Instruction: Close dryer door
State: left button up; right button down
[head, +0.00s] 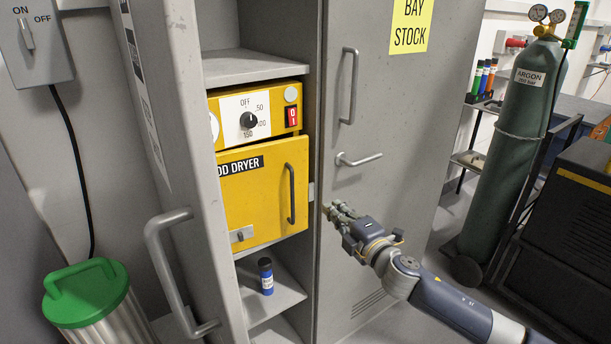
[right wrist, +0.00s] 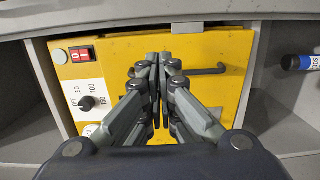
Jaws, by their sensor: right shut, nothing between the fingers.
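The yellow rod dryer (head: 275,107) sits on a shelf inside the grey cabinet, with a dial and a red switch on top. Its yellow door (head: 262,192) stands in the front, with a dark handle (head: 291,194) on its right side and a small latch at lower left. The door looks nearly flush; I cannot tell whether it is fully closed. My right gripper (head: 335,208) is right of the dryer door, near the right cabinet door's edge. In the right wrist view the gripper (right wrist: 158,65) is shut and empty, overlapping the yellow front beside the handle (right wrist: 205,70). My left gripper is not in view.
The left cabinet door (head: 172,130) and right cabinet door (head: 385,130) stand open around the dryer. A blue bottle (head: 266,278) stands on the shelf below. A green gas cylinder (head: 515,140) stands right, a green-lidded bin (head: 85,293) lower left.

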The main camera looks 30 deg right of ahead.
jog(key=p, duration=0.2)
send_near(305, 178)
jog(key=w, duration=0.5)
jog(key=shift+w+a+r+p, duration=0.1)
jog(key=shift+w+a+p, duration=0.1)
jog(key=shift+w+p, duration=0.2)
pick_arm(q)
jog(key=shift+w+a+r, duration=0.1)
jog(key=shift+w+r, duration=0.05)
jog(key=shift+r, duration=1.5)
pick_arm(e)
jog(key=shift+w, duration=0.6)
jog(key=shift+w, duration=0.1)
